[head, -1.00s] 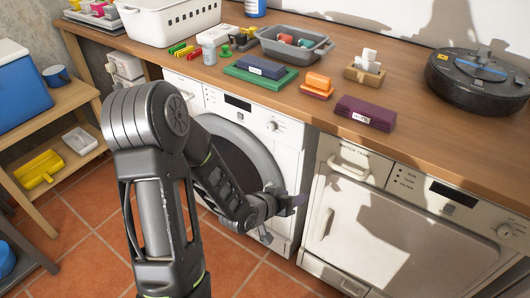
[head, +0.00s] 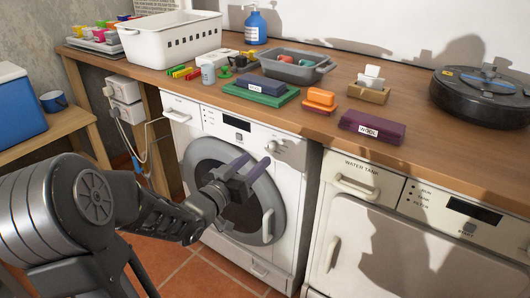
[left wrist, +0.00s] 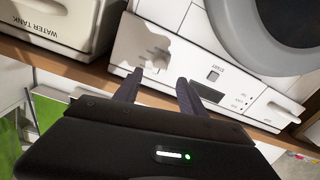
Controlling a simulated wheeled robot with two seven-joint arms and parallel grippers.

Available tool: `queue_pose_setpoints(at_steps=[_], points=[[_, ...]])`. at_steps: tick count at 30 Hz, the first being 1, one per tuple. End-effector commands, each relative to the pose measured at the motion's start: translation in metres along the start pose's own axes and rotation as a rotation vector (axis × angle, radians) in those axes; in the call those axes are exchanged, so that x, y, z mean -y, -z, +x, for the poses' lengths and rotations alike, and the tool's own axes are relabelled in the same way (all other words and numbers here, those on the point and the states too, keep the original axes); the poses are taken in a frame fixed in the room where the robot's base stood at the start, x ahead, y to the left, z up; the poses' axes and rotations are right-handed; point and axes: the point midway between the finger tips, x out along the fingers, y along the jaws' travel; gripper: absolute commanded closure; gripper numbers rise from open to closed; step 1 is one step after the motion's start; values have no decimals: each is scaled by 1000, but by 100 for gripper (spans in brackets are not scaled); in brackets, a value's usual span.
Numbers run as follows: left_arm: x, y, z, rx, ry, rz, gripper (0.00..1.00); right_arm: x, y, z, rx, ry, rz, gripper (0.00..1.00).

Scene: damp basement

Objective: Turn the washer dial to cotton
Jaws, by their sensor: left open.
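The white washer (head: 213,247) stands under the counter with its round grey-rimmed door shut. Its dial (head: 272,146) is a small pale knob at the right of the control panel, right of the dark display (head: 237,122). My left gripper (head: 252,163) is open and empty, its purple fingers pointing up toward the panel just below and left of the dial. In the left wrist view the open fingers (left wrist: 160,76) lie before the panel, with the display (left wrist: 207,92) beside them. A shadow falls there, and I cannot read the dial's setting. My right gripper is out of view.
A second white machine with a water tank drawer (head: 355,186) stands to the right. The counter (head: 330,150) above overhangs slightly and holds a purple box (head: 371,127), a grey bin (head: 297,66) and a round black robot vacuum (head: 484,95). A blue cooler (head: 17,117) is at left.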

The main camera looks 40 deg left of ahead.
Motion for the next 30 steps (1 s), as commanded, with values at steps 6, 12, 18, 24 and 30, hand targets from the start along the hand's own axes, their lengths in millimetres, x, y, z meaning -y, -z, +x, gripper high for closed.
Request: queue_pose_setpoints(at_steps=[6,12,18,24,30], points=[[-1,-1,35,-1,-2,-1,52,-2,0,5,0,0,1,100],[0,-1,57,0,-1,0,52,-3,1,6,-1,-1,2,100],[0,0,61,0,1,0,52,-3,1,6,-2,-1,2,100],[0,0,61,0,1,0,57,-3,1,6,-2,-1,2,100],[0,0,61,0,1,0,74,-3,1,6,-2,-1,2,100]])
